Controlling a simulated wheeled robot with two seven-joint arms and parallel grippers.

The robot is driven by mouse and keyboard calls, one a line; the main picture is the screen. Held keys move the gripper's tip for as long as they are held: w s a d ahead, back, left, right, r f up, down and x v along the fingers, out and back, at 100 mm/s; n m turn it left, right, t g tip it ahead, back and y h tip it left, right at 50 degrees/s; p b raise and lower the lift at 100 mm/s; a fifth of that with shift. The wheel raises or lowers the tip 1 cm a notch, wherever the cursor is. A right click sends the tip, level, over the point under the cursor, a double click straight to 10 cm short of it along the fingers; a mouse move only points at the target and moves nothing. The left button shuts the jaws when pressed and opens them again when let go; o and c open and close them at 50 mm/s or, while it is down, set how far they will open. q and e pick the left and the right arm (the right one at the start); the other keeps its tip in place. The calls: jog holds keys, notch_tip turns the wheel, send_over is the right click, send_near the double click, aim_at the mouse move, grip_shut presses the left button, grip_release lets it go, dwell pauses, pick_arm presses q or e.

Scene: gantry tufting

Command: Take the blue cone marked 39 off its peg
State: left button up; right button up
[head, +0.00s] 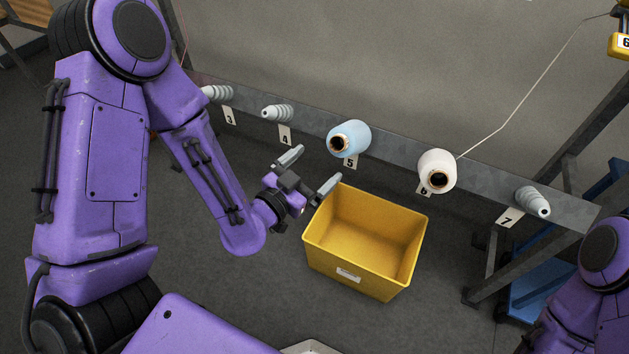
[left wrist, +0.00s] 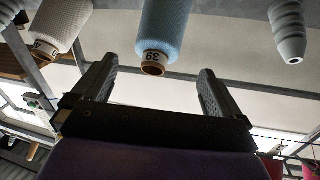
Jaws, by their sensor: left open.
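The blue cone (head: 352,133) sits on the peg above label 5 on the grey rail. In the left wrist view, the blue cone (left wrist: 165,25) shows its brown core end with the mark 39, upside down. My left gripper (head: 309,170) is open and empty, to the left of and below the cone in the head view. In the left wrist view, the cone's end lies between the lines of the two fingers (left wrist: 157,80), and I see no contact. The peg under the cone is hidden. My right gripper is out of view.
A white cone (head: 436,163) sits at label 6, its thread running up right to a yellow block (head: 619,45). Bare pegs stand at labels 3 (head: 217,93), 4 (head: 277,113) and 7 (head: 533,201). An empty yellow bin (head: 345,262) is below the rail, close to my left gripper.

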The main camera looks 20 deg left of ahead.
aim_at(340, 149)
pick_arm(q)
jog(key=p+x, duration=0.1)
jog(key=x, duration=0.2)
jog(key=r+x, duration=0.1)
jog(key=x, duration=0.3)
jog(key=p+x, duration=0.1)
jog(key=x, duration=0.2)
jog(key=shift+w+d+r+p, duration=0.15)
jog(key=shift+w+d+p, duration=0.05)
jog(key=shift+w+p, duration=0.1)
jog(key=c, duration=1.4)
jog(key=shift+s+r, duration=0.4)
jog(key=shift+s, duration=0.1)
